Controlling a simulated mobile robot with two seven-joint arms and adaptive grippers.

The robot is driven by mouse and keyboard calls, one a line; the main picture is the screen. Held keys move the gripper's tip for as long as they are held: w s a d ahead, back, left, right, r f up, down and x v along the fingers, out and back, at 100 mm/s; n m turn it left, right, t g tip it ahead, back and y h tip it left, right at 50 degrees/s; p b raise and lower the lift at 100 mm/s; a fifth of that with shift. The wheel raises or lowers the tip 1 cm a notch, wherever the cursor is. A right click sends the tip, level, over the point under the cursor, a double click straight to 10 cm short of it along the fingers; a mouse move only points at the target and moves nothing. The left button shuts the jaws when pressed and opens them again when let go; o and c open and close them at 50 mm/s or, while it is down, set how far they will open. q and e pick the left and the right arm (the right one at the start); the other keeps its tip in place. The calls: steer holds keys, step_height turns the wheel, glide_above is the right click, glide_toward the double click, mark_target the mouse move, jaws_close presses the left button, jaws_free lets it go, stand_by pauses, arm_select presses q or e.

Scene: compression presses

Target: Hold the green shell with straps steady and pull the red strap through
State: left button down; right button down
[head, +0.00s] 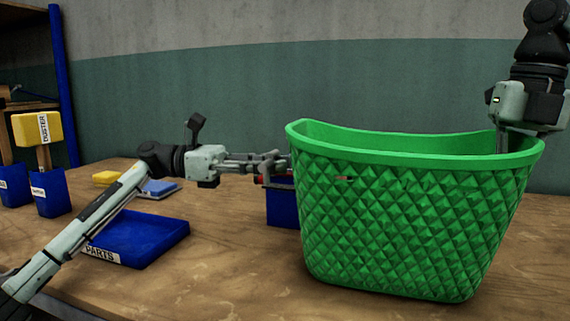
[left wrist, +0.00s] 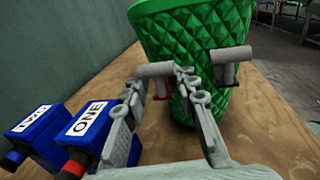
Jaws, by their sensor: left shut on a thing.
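The green shell (head: 410,220) is a large, tapered, quilted tub standing upright on the workbench; it also shows in the left wrist view (left wrist: 190,35). My left gripper (head: 277,167) is at the shell's left side, level with its upper wall, shut on the red strap (head: 262,180). Only short bits of red show by the fingers, and a small red piece shows against the shell's front. In the left wrist view my left gripper (left wrist: 188,75) reaches toward the shell wall. My right gripper (head: 518,132) points down at the shell's right rim; its fingertips are hidden.
A blue PARTS tray (head: 140,240) lies at the left. Blue boxes marked ONE (left wrist: 85,130) and TWO (left wrist: 35,125) stand beside the shell. A yellow-headed mallet (head: 38,128) stands in a blue holder (head: 50,193). The bench front is clear.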

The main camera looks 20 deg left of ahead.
arm_select(q)
steer(key=a, duration=0.6)
arm_select(e)
steer(key=shift+d, duration=0.1)
stand_by(1.2)
arm_select(q)
steer(key=c, duration=1.6)
jaws_free()
steer(key=shift+r, duration=0.1)
steer(key=a, duration=0.4)
steer(key=s+a, duration=0.1)
steer(key=a, duration=0.2)
steer(key=s+a, duration=0.1)
steer(key=a, duration=0.3)
steer(key=shift+a, duration=0.35)
arm_select(e)
steer(key=c, duration=1.6)
jaws_free()
steer(key=shift+c, duration=0.2)
